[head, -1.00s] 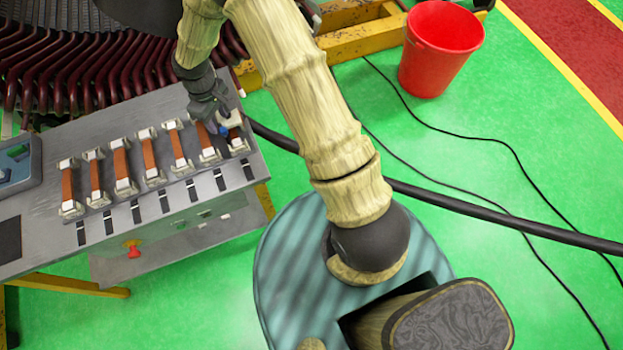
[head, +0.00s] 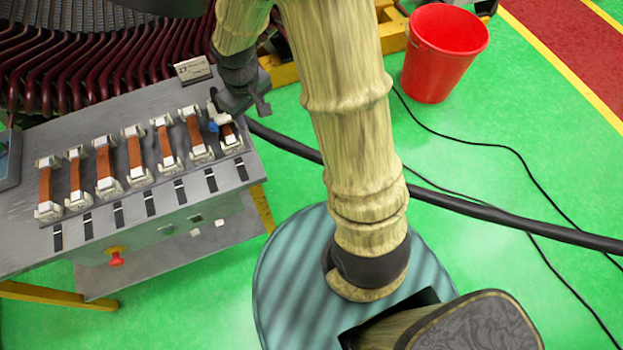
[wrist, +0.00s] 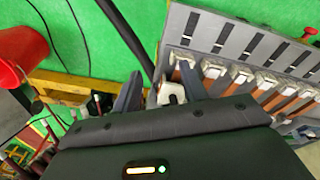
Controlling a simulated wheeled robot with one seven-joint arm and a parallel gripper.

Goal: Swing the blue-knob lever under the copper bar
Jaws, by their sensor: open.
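A row of copper bars in white clamps lies on the grey bench. The rightmost copper bar (head: 228,132) is partly covered by a white clamp part. The small blue knob (head: 213,126) is at this bar's left side; its lever is too small to make out. My gripper (head: 246,104) is open just above and behind this rightmost station, to the right of the knob. In the wrist view my gripper's (wrist: 160,88) two dark fingers are apart, with a white clamp part (wrist: 170,92) seen between them. I cannot tell whether they touch it. The blue knob is not visible there.
Dark red coils (head: 80,70) rise behind the bench (head: 150,215). A card marked 27 (head: 192,68) stands at the bench's back edge. A red bucket (head: 443,55) and black cables (head: 470,205) are on the green floor at right.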

